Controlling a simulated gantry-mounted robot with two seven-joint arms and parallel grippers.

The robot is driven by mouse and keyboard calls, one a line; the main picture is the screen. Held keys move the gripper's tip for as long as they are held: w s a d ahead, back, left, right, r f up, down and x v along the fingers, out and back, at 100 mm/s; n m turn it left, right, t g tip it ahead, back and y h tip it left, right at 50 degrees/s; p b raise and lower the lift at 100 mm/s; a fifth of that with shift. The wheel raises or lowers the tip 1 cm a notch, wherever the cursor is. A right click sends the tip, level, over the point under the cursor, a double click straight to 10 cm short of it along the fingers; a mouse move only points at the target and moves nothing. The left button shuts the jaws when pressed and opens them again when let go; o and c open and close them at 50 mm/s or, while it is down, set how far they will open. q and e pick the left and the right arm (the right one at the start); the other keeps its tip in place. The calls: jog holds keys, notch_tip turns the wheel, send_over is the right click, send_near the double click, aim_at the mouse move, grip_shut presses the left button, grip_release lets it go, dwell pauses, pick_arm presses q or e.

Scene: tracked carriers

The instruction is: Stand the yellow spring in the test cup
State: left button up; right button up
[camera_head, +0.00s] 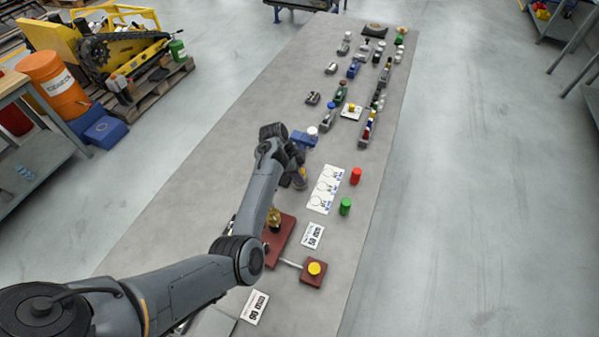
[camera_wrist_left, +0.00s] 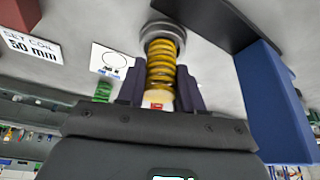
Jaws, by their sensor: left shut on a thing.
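In the left wrist view my left gripper (camera_wrist_left: 160,92) is shut on the yellow spring (camera_wrist_left: 161,62), with one dark finger on each side of it. The spring's far end is at a round grey cup (camera_wrist_left: 165,30), whose rim shows around that end. I cannot tell whether the spring rests on the cup's floor. In the head view the left gripper (camera_head: 298,176) is low over the table, left of the white ringed card. The yellow spring (camera_head: 302,183) shows only in part there, and the cup is hard to make out. My right gripper is not in view.
A white ringed card (camera_head: 325,190), a red spring (camera_head: 355,176) and a green spring (camera_head: 345,206) are to the right. A blue block (camera_wrist_left: 272,100) stands close beside the gripper. A brown base (camera_head: 280,243) and a yellow button box (camera_head: 313,272) are nearer.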

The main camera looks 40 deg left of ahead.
pick_arm(q)
jog(key=shift+f, duration=0.25)
dwell(0.3)
jog(key=o, duration=1.6)
jog(key=shift+o, duration=0.2)
jog(key=shift+r, duration=0.15)
jog(key=shift+r+p, duration=0.4)
jog(key=shift+p, duration=0.15)
notch_tip(320, 180, up, 6)
jog(key=p, duration=0.6)
